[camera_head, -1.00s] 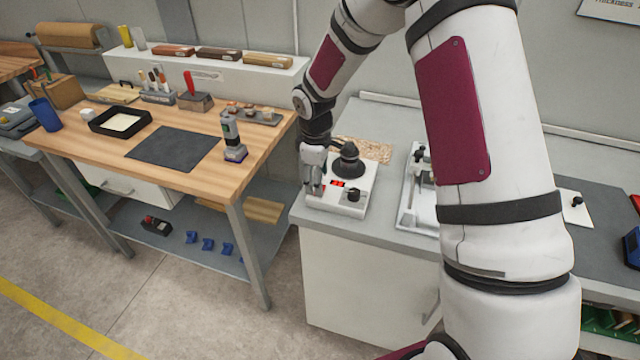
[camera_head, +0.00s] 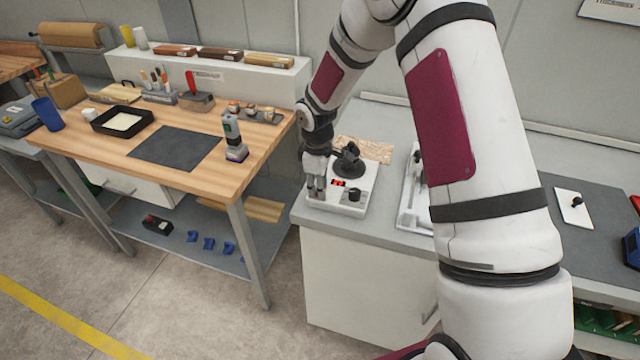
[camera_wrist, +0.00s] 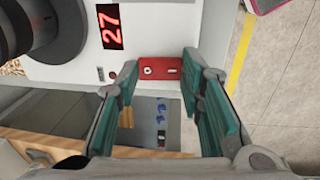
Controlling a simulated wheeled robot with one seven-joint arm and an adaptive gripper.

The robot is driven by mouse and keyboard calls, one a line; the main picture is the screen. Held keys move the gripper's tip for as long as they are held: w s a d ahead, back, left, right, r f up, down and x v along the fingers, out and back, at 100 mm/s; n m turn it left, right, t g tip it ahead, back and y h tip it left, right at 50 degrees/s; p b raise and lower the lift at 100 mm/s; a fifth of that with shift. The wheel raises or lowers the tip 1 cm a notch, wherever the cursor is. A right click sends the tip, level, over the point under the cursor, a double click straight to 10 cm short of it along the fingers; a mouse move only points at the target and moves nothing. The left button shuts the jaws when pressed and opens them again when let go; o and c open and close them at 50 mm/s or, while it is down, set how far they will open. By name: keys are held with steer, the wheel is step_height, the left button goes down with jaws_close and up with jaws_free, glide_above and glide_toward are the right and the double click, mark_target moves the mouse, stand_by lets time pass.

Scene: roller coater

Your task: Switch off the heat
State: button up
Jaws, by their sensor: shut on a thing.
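The white heating unit (camera_head: 352,208) stands on the grey counter at the centre of the head view, with a black round pot-like part (camera_head: 348,160) on top. Its lit red display (camera_head: 338,184) reads 27 in the wrist view (camera_wrist: 110,27). A red rocker switch (camera_wrist: 160,69) marked 0 and I sits on the unit's edge in the wrist view; which side is pressed I cannot tell. My gripper (camera_head: 316,194) points down at the unit's left side. In the wrist view its teal-padded fingers (camera_wrist: 159,80) are shut on the switch, one on each side.
A black knob (camera_head: 355,195) is on the unit's front right. A speckled board (camera_head: 375,151) lies behind the unit and a white fixture (camera_head: 412,215) stands to its right. The wooden workbench (camera_head: 190,186) is at left, across a gap.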

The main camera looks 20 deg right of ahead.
steer(key=shift+w+d+f+g+b, duration=0.2)
steer(key=shift+g+b, duration=0.2)
steer(key=shift+b, duration=0.2)
steer(key=shift+r+y+b, duration=0.1)
steer(key=shift+y+b, duration=0.2)
steer(key=shift+y, duration=0.1)
steer(key=shift+s+r, duration=0.1)
steer(key=o, duration=1.2)
steer(key=shift+c, duration=0.2)
step_height(320, 180, up, 12)
